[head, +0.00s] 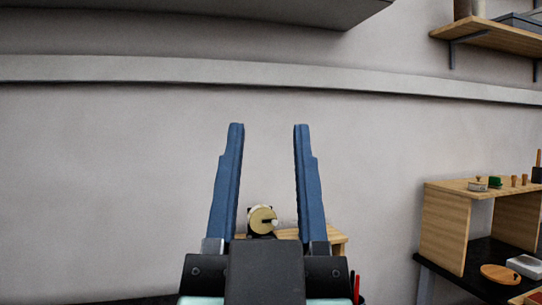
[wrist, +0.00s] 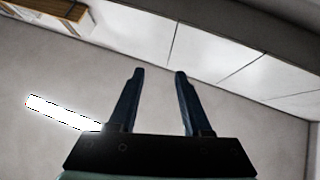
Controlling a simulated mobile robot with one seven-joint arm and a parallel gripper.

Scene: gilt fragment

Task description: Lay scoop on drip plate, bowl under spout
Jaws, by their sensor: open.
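My gripper (head: 268,127) is raised in the middle of the head view, with its two blue fingers wide apart and nothing between them. It also shows in the wrist view (wrist: 159,72), open and empty, pointing toward the wall and ceiling. I cannot make out a scoop, drip plate, bowl or spout for certain. A round cream-and-brass object (head: 261,220) shows beyond the fingers, low in the head view; its lower part is hidden by my gripper. It appears to be at a wooden surface (head: 338,240), mostly hidden behind my gripper.
At the right, a wooden riser (head: 447,225) carries a small tin (head: 477,185), a green item (head: 495,182) and wooden pegs. A round wooden board (head: 500,274) and a pale block (head: 525,266) lie below. A wall shelf (head: 500,37) hangs above.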

